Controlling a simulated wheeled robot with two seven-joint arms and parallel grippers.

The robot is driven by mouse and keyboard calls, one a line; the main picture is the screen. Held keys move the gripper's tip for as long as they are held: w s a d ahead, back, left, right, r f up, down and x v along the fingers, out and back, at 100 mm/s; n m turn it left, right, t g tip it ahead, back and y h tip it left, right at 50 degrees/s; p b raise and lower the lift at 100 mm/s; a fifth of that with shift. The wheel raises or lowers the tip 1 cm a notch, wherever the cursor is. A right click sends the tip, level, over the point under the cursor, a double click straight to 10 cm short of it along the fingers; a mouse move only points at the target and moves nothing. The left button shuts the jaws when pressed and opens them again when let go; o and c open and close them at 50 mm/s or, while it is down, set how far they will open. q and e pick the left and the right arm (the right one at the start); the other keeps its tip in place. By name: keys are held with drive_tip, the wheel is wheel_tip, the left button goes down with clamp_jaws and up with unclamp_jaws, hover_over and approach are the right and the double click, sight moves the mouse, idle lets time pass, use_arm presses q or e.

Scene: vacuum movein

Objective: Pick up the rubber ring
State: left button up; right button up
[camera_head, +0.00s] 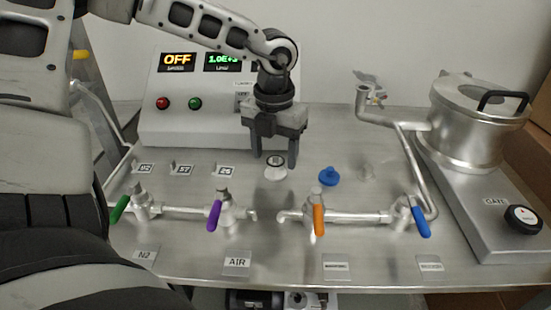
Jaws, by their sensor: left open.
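My left gripper (275,160) comes down from the upper arm and points at the metal table, its two fingers apart. A small round white piece with a dark ring-like centre (276,167) sits on the table just under and between the fingertips. It may be the rubber ring, but it is too small to be sure. I cannot tell whether the fingers are beside it or still above it. My right gripper is not in view.
A blue cap (328,176) stands to the right. Valves with green (120,209), purple (214,216), orange (319,220) and blue (422,222) handles line the front. A control box (200,122) is behind; a metal chamber (474,130) stands at right.

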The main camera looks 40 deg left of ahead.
use_arm(q)
drive_tip(key=shift+f+b, duration=0.25)
drive_tip(key=shift+b, duration=0.45)
idle(0.6)
drive_tip(key=c, duration=0.9)
